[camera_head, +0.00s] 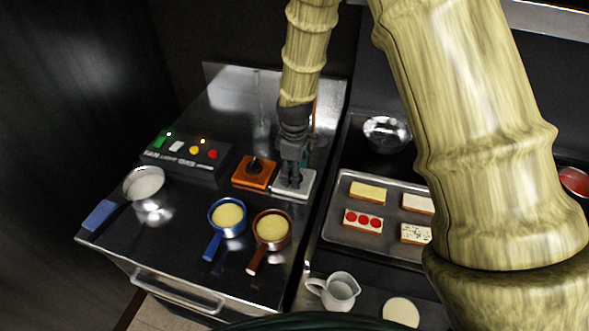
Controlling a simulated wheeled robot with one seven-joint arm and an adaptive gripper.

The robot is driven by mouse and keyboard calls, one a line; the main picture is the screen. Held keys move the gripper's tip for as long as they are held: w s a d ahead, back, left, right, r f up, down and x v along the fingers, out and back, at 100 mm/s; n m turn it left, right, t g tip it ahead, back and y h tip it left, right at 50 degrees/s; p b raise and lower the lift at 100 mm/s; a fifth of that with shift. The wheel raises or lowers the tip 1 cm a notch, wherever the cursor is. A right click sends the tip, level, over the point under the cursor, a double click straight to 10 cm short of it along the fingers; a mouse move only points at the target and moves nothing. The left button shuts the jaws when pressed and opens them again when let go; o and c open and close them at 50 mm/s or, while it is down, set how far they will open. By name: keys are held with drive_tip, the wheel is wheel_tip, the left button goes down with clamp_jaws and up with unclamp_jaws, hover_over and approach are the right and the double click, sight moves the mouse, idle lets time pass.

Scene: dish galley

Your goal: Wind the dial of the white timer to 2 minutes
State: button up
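The white timer (306,184) is a flat pale square on the steel counter, right of an orange timer (250,180) with a dark dial. My gripper (292,180) points down onto the white timer, with its fingers at the middle of the timer's top. The dial and its markings are hidden behind the fingers. I cannot tell whether the fingers are closed on the dial or only around it.
A black panel (170,160) with coloured buttons stands at the left. A blue pan (226,232), a brown pan (290,240) and a blue-handled pan (125,190) sit in front and left. A tray (345,239) of decorated slices lies to the right, with a white jug (341,291) nearer.

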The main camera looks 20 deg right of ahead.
drive_tip(key=shift+f, duration=0.1)
drive_tip(key=c, duration=1.1)
drive_tip(key=shift+o, duration=0.2)
drive_tip(key=shift+m, duration=3.5)
drive_tip(key=o, duration=1.1)
drive_tip(key=shift+c, duration=0.2)
